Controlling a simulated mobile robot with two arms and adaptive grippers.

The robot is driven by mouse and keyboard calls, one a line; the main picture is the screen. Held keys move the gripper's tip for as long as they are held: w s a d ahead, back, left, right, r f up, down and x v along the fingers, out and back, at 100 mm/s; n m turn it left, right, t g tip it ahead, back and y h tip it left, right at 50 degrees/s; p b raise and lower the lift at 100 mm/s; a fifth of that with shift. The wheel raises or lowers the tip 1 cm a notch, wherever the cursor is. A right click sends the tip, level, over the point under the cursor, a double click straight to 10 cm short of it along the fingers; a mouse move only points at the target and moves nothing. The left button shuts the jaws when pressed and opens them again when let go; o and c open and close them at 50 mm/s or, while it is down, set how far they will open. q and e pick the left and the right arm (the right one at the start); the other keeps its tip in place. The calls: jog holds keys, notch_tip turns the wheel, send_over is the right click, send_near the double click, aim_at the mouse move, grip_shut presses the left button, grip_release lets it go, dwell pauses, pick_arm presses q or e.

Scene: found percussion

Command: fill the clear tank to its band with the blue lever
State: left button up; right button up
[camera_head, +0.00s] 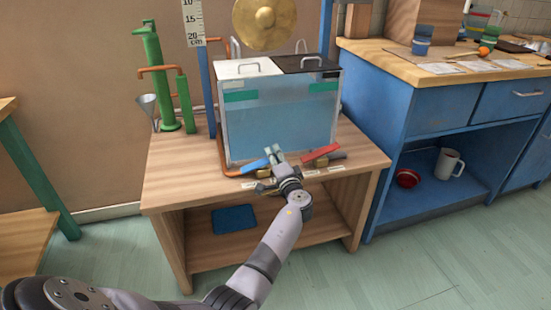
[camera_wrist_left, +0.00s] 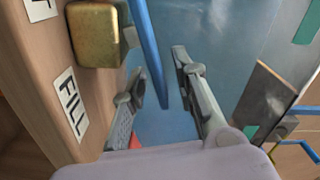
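The clear tank (camera_head: 283,125) stands on a wooden stand, with bluish water inside. A green band (camera_head: 241,96) runs near its top; the water's surface looks close below it, but the exact level is hard to tell. The blue lever (camera_head: 254,165) is at the tank's front left; it also shows in the left wrist view (camera_wrist_left: 149,45), by a brass valve (camera_wrist_left: 97,35) and a FILL label (camera_wrist_left: 70,103). My left gripper (camera_head: 273,152) is open beside the lever's right end. In the wrist view the lever appears between its fingers (camera_wrist_left: 160,68); contact cannot be told.
A red lever (camera_head: 320,152) sits right of my gripper on the stand (camera_head: 180,180). A green pump (camera_head: 160,85) and funnel (camera_head: 148,106) stand left. A brass gong (camera_head: 264,22) hangs above. A blue cabinet (camera_head: 400,130) stands right, with a mug (camera_head: 449,163) inside.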

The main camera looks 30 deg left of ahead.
pick_arm(q)
grip_shut()
jog(key=shift+f+m, duration=0.1)
jog(key=shift+m, duration=0.2)
dwell(0.5)
jog(key=shift+w+d+f+m, duration=0.15)
jog(key=shift+f+m, duration=0.35)
jog(key=shift+m, duration=0.7)
jog(key=shift+f+m+b, duration=0.3)
jog(key=shift+m, duration=0.4)
jog(key=shift+f+m, duration=0.25)
jog(key=shift+m, duration=0.35)
jog(key=shift+f+m, duration=0.3)
jog(key=shift+m, duration=0.4)
pick_arm(e)
jog(key=shift+w+a+r+t+y, duration=0.15)
jog(key=shift+r+t, duration=0.1)
jog(key=shift+r, duration=0.15)
jog(key=shift+w+a+r+t+y, duration=0.15)
jog(key=shift+r+t, duration=0.1)
jog(key=shift+r, duration=0.15)
jog(key=shift+d, duration=0.1)
